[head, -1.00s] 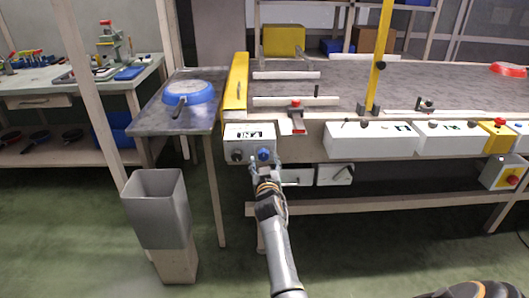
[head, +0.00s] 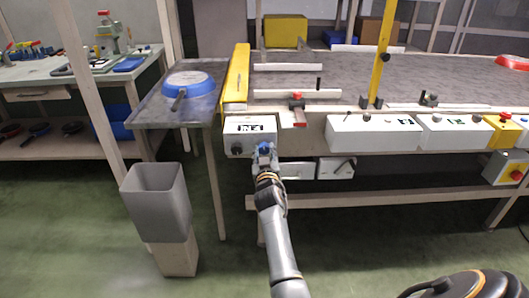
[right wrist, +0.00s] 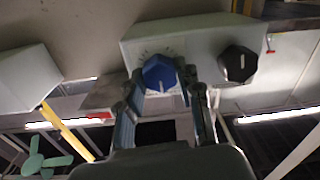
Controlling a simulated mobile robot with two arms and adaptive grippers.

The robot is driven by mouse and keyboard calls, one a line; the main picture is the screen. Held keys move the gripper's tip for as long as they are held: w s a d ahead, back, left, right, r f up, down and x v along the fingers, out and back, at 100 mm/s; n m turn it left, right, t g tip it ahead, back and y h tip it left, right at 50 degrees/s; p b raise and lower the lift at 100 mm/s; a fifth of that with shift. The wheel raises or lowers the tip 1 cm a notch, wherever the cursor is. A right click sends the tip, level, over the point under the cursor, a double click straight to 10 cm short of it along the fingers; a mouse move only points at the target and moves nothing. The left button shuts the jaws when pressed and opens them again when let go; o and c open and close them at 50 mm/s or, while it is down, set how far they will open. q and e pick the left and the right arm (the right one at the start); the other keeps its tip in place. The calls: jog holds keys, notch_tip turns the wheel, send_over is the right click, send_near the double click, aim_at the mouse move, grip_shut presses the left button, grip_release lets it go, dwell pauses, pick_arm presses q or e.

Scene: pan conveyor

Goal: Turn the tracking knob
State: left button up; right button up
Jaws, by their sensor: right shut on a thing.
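A white control box (head: 250,133) sits at the near left end of the conveyor, with a black knob (head: 237,149) on the left of its face and a blue knob (head: 264,147) on the right. My right gripper (head: 264,157) is at the blue knob. In the right wrist view the blue knob (right wrist: 160,72) sits between the two fingers of my right gripper (right wrist: 160,84), which is shut on it. The black knob (right wrist: 238,63) there is to the right, apart from the fingers. Which knob is the tracking knob cannot be read. My left gripper is not in view.
A blue pan (head: 188,83) lies on the side table (head: 150,118) at the left. A yellow guard (head: 237,80) rises behind the box. More white boxes (head: 373,132) line the conveyor's front to the right.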

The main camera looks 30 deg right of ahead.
jog(key=shift+n, duration=0.3)
jog(key=n, duration=0.3)
jog(key=shift+n, duration=0.4)
jog(key=n, duration=0.2)
jog(key=shift+n, duration=0.4)
jog(key=n, duration=0.2)
jog(key=shift+n, duration=0.4)
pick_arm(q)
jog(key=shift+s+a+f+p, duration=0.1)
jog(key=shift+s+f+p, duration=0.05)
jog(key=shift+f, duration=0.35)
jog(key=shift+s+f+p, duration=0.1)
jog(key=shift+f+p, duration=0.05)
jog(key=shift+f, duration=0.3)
pick_arm(e)
jog(key=shift+n, duration=0.8)
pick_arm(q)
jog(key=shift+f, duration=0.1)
pick_arm(e)
jog(key=o, duration=1.2)
jog(key=shift+c, duration=0.2)
